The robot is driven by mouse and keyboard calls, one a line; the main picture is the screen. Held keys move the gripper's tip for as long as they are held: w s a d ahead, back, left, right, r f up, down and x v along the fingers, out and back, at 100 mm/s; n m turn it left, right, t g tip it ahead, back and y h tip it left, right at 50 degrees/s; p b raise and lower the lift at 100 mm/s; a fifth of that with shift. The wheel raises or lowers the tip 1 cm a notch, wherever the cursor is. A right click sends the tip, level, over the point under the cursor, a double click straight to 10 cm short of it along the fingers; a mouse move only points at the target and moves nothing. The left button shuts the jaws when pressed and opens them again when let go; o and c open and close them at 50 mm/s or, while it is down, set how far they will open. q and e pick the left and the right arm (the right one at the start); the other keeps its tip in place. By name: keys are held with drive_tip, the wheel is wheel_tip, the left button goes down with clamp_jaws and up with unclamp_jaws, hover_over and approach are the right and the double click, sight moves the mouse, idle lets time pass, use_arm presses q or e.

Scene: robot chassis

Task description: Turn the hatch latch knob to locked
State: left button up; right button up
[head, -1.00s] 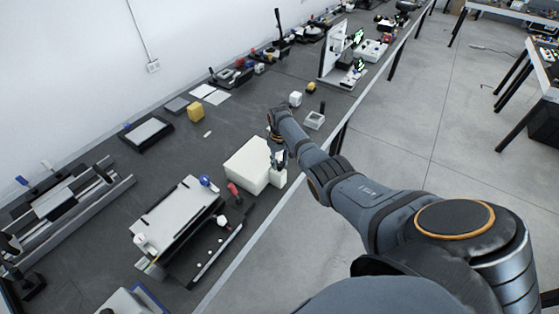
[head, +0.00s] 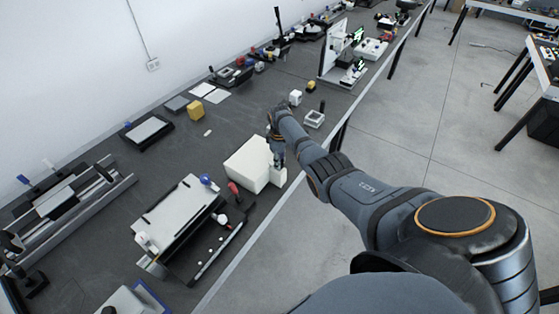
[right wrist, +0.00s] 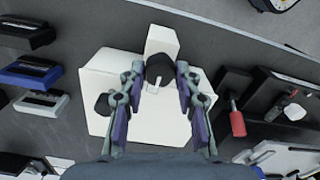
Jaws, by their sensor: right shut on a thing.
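The hatch is a white box-like fixture (head: 250,163) on the dark bench, near its front edge; it also fills the middle of the right wrist view (right wrist: 100,75). The black latch knob (right wrist: 159,67) shows on it in the right wrist view, with a small pale mark below it. My right gripper (right wrist: 160,76) has its two fingers on either side of the knob and is shut on it. In the head view my right gripper (head: 277,158) reaches down at the fixture's right end, and the knob is hidden. My left gripper is not in view.
A white-topped fixture (head: 180,212) with a blue ball and a red handle (head: 234,188) stands close by, toward the lower left. Bare bench lies behind the hatch.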

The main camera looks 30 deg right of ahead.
idle(0.5)
drive_tip(key=o, duration=1.2)
drive_tip(key=shift+c, duration=0.2)
drive_tip(key=shift+r, duration=0.4)
wheel_tip(320, 180, up, 11)
